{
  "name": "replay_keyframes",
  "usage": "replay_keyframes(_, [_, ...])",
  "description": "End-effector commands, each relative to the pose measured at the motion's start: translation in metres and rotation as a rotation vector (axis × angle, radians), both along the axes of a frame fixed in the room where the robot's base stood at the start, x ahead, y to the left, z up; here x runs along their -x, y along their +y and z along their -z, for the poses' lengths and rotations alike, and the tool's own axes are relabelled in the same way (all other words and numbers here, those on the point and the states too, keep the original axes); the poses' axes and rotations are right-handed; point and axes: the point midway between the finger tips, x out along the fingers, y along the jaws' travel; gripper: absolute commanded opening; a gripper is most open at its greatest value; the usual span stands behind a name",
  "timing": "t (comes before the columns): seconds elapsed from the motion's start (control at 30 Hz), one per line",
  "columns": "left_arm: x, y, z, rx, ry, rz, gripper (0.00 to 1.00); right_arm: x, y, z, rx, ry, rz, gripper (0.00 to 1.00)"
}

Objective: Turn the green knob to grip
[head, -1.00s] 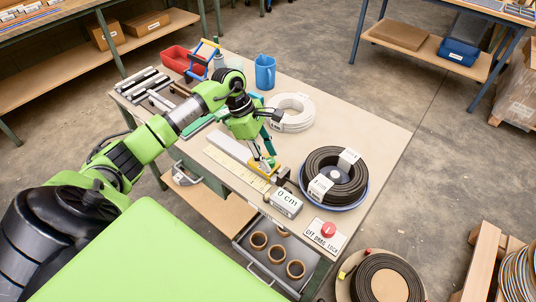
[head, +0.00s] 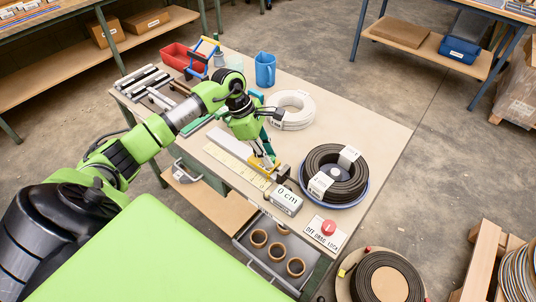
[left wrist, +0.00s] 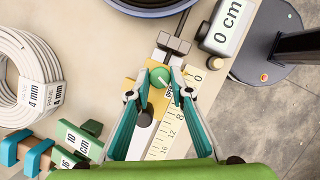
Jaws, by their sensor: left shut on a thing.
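The green knob (left wrist: 160,77) sits on a yellow block (left wrist: 143,103) on the bench, with a pale pointer line on its top and a partly covered label beside it. My left gripper (left wrist: 160,84) points down over the block, its fingertips on either side of the knob and shut on it. In the head view my left gripper (head: 265,158) covers most of the knob. A yellow scale (left wrist: 169,128) runs from the block between the fingers. A display reading 0 cm (head: 286,201) stands close by. My right gripper is out of view.
A black cable coil (head: 335,174) lies in a blue dish right of the block. A white coil (head: 291,111) and a blue jug (head: 265,70) stand farther back.

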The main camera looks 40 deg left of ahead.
Motion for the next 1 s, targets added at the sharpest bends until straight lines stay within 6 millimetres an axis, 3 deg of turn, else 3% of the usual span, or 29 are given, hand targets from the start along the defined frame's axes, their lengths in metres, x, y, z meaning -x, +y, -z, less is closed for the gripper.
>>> replay_keyframes(1.0, [0.003, -0.005, 0.001, 0.000, -0.005, -0.836, 0.00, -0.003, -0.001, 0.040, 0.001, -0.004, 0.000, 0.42])
